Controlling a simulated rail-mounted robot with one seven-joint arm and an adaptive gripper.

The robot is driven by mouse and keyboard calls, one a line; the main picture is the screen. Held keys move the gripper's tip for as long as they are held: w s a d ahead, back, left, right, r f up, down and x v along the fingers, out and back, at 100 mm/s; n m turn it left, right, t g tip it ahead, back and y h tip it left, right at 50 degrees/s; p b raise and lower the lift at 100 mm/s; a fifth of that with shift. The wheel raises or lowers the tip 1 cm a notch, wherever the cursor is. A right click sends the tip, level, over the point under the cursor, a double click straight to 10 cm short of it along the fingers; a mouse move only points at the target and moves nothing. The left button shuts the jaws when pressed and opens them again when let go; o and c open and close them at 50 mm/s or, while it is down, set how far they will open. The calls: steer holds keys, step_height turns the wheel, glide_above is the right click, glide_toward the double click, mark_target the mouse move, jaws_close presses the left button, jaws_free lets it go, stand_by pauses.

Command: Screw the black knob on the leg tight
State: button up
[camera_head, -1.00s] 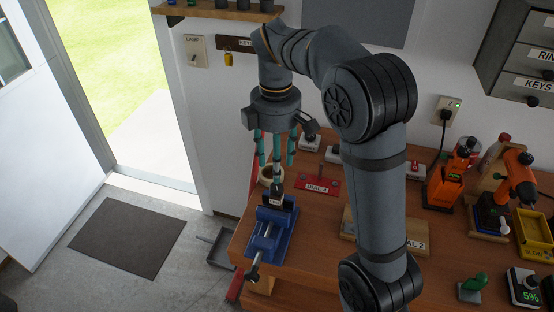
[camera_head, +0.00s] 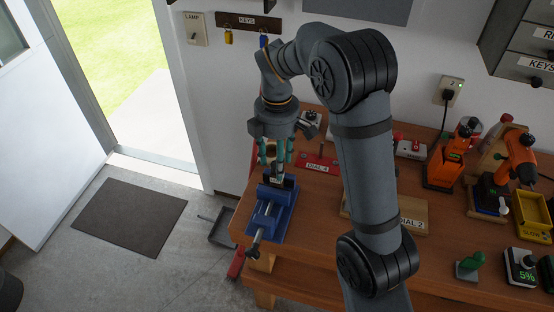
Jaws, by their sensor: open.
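A blue vise (camera_head: 268,214) stands at the left front corner of the wooden workbench. A small dark upright piece with a pale label (camera_head: 277,178) stands in its jaws; this looks like the leg. The black knob cannot be made out clearly at this size. My gripper (camera_head: 276,158) points straight down over the vise, its teal fingers open. The fingers stand apart on either side of the top of the upright piece, low and close above the vise. Whether they touch anything cannot be told.
A red DIAL 4 board (camera_head: 318,164) lies just right of my gripper. A wooden DIAL 2 board (camera_head: 411,222) lies further right, partly behind my arm.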

steer(key=c, duration=0.3)
steer(key=c, duration=0.8)
steer(key=shift+c, duration=0.3)
